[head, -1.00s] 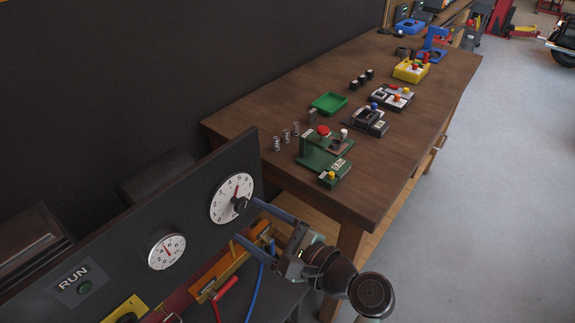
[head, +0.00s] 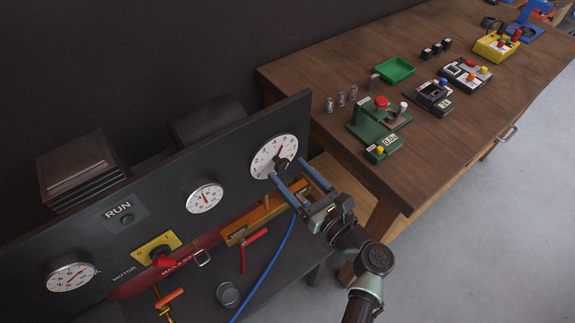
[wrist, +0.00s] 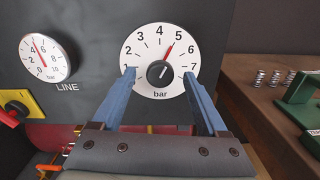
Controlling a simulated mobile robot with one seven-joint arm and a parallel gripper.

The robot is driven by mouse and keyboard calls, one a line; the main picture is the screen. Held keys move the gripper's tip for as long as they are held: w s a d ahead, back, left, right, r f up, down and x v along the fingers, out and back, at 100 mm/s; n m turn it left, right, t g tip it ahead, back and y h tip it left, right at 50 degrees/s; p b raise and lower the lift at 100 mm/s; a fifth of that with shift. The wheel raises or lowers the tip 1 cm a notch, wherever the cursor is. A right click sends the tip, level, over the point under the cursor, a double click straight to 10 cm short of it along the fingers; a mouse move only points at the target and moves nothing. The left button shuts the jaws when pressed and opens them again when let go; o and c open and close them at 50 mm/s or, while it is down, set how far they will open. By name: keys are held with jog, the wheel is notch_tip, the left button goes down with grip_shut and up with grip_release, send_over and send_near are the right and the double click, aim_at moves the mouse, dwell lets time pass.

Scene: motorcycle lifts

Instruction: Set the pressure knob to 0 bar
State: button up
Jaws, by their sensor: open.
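The pressure dial (wrist: 138,45) is a round white face on a dark upright panel, with numbers 1 to 7 visible and "bar" at the bottom. Its black knob (wrist: 160,73) sits at the centre. A red pointer aims up and right, close to 5. The dial also shows in the head view (head: 262,161), with its knob (head: 282,164). My gripper (wrist: 159,76) is open and empty, its blue fingers in front of the dial's left and right sides with the knob between them in the picture. Contact cannot be told. The fingers also show in the head view (head: 288,171).
A LINE gauge (wrist: 45,58) sits left of the dial. A wooden table (head: 330,85) with several devices stands to the right.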

jog(key=shift+x, duration=0.95)
jog(key=shift+c, duration=0.2)
grip_shut()
